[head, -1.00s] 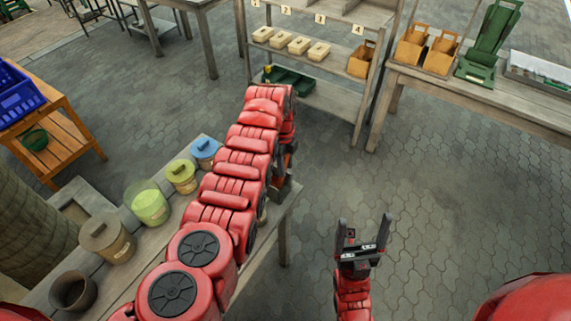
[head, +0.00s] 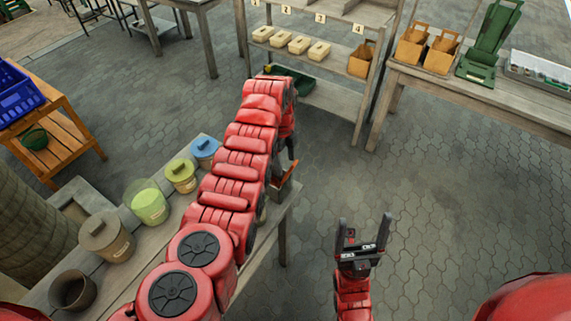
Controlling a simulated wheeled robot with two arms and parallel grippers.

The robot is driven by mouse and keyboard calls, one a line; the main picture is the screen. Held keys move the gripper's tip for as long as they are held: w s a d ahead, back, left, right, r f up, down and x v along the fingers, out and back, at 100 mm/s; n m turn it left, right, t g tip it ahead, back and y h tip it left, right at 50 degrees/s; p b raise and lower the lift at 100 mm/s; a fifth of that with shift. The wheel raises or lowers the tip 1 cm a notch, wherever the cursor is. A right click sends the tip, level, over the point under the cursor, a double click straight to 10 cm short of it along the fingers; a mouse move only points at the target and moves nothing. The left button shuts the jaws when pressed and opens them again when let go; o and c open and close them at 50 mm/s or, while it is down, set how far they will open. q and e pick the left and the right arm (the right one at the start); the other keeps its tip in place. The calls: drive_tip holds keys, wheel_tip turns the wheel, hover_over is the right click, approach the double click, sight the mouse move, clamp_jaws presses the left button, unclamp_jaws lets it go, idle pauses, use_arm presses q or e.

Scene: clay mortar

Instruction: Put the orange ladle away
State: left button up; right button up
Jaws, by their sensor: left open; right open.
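My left arm reaches from the lower left over the bench, and its forearm hides most of my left gripper (head: 285,165). The gripper is open, with a dark finger showing beside the wrist. A small orange piece (head: 287,174) shows beside it near the bench's right end. I cannot tell whether this is the orange ladle; no whole ladle is in view. My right gripper (head: 361,238) is open and empty above the paved floor.
The bench (head: 62,293) holds a dark open pot (head: 73,291) and lidded pots, including a blue-lidded one (head: 205,151). A numbered shelf rack (head: 335,100) holds pale blocks and a green tray (head: 292,84). A right-hand table (head: 500,103) carries wooden carriers. Paving at right is clear.

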use_arm(q)
wheel_tip(320, 180, up, 16)
drive_tip(key=a+b, duration=0.1)
drive_tip(key=shift+w+f, duration=0.2)
drive_tip(key=shift+w, duration=0.1)
drive_tip(key=shift+f, duration=0.1)
